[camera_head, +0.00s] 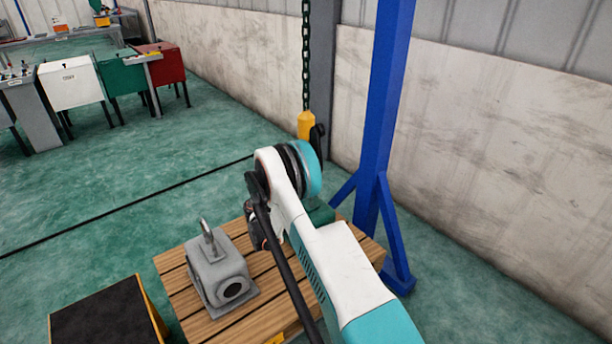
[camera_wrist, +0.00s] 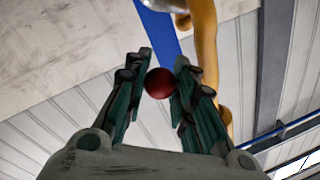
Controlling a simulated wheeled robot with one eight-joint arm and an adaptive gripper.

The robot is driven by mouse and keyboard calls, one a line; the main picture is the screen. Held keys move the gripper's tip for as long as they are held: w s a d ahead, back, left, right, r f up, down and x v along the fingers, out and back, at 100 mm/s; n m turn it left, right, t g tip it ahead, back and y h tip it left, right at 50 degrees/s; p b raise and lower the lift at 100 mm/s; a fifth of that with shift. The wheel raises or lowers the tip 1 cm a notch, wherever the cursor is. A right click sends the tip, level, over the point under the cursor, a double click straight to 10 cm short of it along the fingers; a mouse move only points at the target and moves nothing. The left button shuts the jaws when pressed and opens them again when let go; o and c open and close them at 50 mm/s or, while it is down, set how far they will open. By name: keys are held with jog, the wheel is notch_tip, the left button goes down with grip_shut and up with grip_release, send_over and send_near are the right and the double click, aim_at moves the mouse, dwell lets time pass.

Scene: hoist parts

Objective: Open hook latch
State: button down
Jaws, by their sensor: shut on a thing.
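The yellow hoist hook block (camera_head: 306,125) hangs on a dark chain (camera_head: 306,50) in the head view. My arm hides what is below it. In the wrist view the yellow hook (camera_wrist: 205,50) runs down the right of centre, past my right finger. A grey metal piece (camera_wrist: 181,20) shows at its top. My gripper (camera_wrist: 161,72) has its fingers on both sides of a small red ball-shaped knob (camera_wrist: 159,84) and is shut on it. How the knob joins the latch is hidden. In the head view my gripper is hidden by my arm.
A grey cast block (camera_head: 218,272) with a lifting eye stands on a wooden pallet (camera_head: 178,292) below. A blue post (camera_head: 385,110) with braces stands right of the chain, before the wall. A black-topped box (camera_head: 105,318) is at lower left.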

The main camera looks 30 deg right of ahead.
jog(key=shift+d+f+h, duration=0.15)
jog(key=shift+f+h, duration=0.05)
jog(key=shift+h, duration=0.2)
jog(key=c, duration=1.6)
grip_release()
jog(key=v, duration=1.2)
